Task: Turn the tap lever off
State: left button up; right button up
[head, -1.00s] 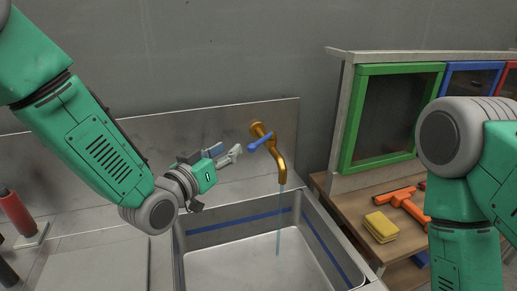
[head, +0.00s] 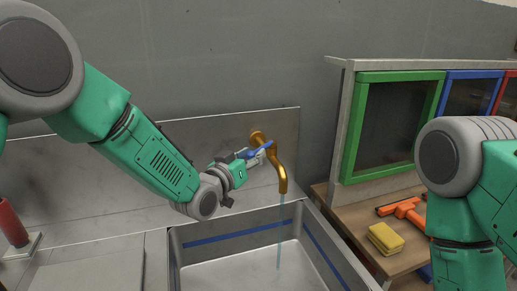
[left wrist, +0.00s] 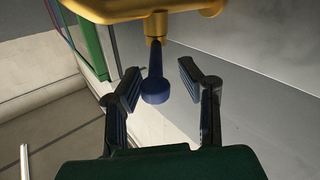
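The brass tap (head: 277,165) comes out of the wall above the sink, and water runs from its spout. Its blue lever (head: 262,148) is partly hidden behind my left gripper (head: 262,156) in the head view. In the left wrist view the blue lever (left wrist: 155,75) hangs from the brass tap body (left wrist: 150,12), with its round end between my two fingers. My left gripper (left wrist: 158,90) is open around the lever, with gaps on both sides. My right arm shows at the right edge, but its gripper is out of view.
The steel sink (head: 215,228) lies below the tap. To the right, a wooden counter (head: 345,220) holds a yellow sponge (head: 385,238) and an orange tool (head: 405,209) near a green-framed window (head: 352,125). A red cylinder (head: 11,222) stands at the left.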

aim_at(268, 143)
pick_arm(q)
jog(key=shift+d+x, duration=0.15)
jog(key=shift+x, duration=0.8)
jog(key=shift+d+x, duration=0.15)
jog(key=shift+x, duration=0.8)
jog(key=shift+s, duration=0.2)
jog(key=shift+a, duration=0.1)
jog(key=shift+a, duration=0.1)
grip_shut()
jog(key=shift+a, duration=0.1)
